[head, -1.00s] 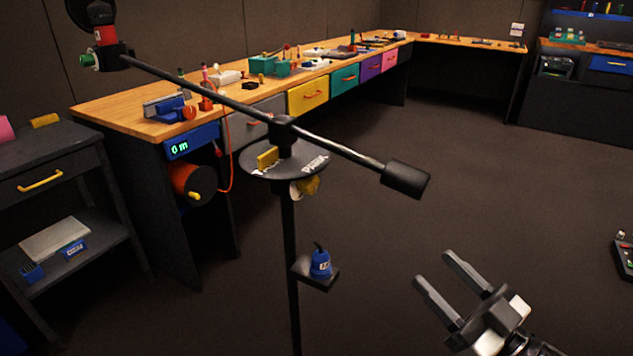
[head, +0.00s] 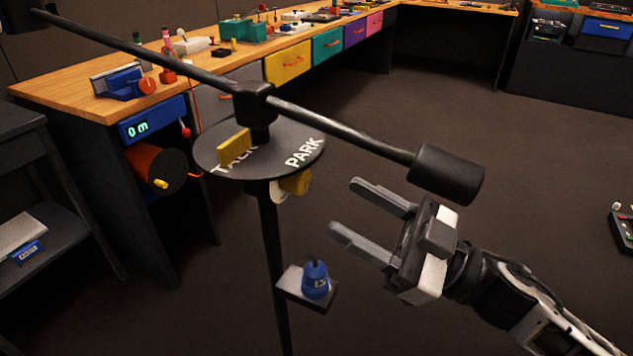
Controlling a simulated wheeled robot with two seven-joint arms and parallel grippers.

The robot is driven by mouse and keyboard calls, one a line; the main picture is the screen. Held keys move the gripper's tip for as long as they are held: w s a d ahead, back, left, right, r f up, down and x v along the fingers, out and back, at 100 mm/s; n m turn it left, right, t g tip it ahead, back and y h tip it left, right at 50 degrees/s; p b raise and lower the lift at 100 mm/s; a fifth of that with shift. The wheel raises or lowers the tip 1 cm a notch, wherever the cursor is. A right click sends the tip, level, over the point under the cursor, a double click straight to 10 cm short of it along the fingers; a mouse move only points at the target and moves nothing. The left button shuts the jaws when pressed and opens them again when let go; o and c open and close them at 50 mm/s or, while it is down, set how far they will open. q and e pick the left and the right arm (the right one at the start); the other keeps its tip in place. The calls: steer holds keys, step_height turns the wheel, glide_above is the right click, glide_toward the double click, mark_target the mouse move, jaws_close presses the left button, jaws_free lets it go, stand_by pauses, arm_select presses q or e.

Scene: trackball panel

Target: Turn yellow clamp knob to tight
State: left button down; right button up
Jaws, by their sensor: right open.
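The yellow clamp knob (head: 297,183) sits under the round dark disc (head: 210,163) of a black stand, partly hidden by the disc, with a pale piece beside it. My left gripper is not in view.
A black boom with a thick counterweight (head: 447,174) crosses above my right gripper.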

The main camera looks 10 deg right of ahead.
mark_target(306, 183)
steer(key=x, duration=0.6)
steer(key=shift+w+p, duration=0.1)
steer(key=shift+p, duration=0.3)
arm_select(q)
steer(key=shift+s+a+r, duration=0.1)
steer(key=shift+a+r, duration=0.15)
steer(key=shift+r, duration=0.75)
arm_select(e)
steer(key=c, duration=1)
